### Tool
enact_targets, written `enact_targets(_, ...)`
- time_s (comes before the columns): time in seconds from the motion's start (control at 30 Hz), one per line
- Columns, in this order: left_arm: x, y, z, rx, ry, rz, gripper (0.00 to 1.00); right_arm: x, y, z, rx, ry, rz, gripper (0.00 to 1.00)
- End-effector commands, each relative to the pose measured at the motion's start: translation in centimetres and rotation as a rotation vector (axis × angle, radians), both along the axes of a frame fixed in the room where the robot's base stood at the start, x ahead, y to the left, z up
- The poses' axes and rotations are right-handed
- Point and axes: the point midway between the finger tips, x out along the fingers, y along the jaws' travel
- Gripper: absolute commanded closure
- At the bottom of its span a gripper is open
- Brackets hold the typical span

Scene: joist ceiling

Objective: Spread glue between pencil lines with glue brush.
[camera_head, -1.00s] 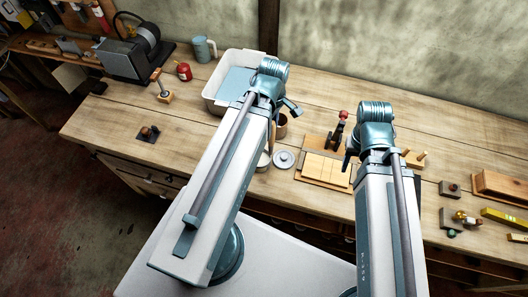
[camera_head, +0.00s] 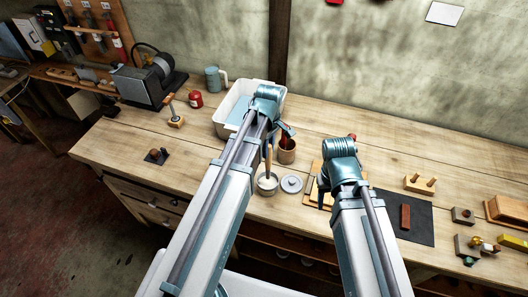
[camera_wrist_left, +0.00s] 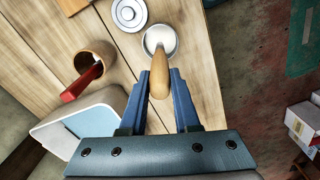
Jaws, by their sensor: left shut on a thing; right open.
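The glue brush has a wooden handle (camera_head: 268,158) and stands in the glue pot (camera_head: 267,187), a small pale pot; its bristle end is hidden inside. In the left wrist view the handle (camera_wrist_left: 160,84) rises from the pot (camera_wrist_left: 160,35). My left gripper (camera_wrist_left: 162,78) is shut on the handle, above the pot. The pot's round grey lid (camera_head: 291,184) lies beside it. A wooden board (camera_head: 311,188) is mostly hidden behind my right gripper (camera_head: 322,190), which is open and empty above it; I cannot make out pencil lines.
A brown cup with a red-handled tool (camera_head: 287,155) stands just behind the pot. A white tub (camera_head: 231,104) is behind my left arm. A dark mat (camera_head: 417,230) with a brown block lies right of my right arm.

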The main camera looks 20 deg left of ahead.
Motion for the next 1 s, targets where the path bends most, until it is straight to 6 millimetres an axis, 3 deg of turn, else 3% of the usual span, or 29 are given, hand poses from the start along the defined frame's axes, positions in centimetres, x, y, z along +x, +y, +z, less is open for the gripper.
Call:
enact_targets(0.7,-0.1,0.1,-5.7,0.0,0.0,0.002,1.0,0.0,0.0,-5.7,0.0,-0.002,-0.005,0.5)
enact_targets(1.0,-0.1,0.1,-5.9,0.0,0.0,0.001,1.0,0.0,0.0,-5.9,0.0,-0.002,-0.005,0.5)
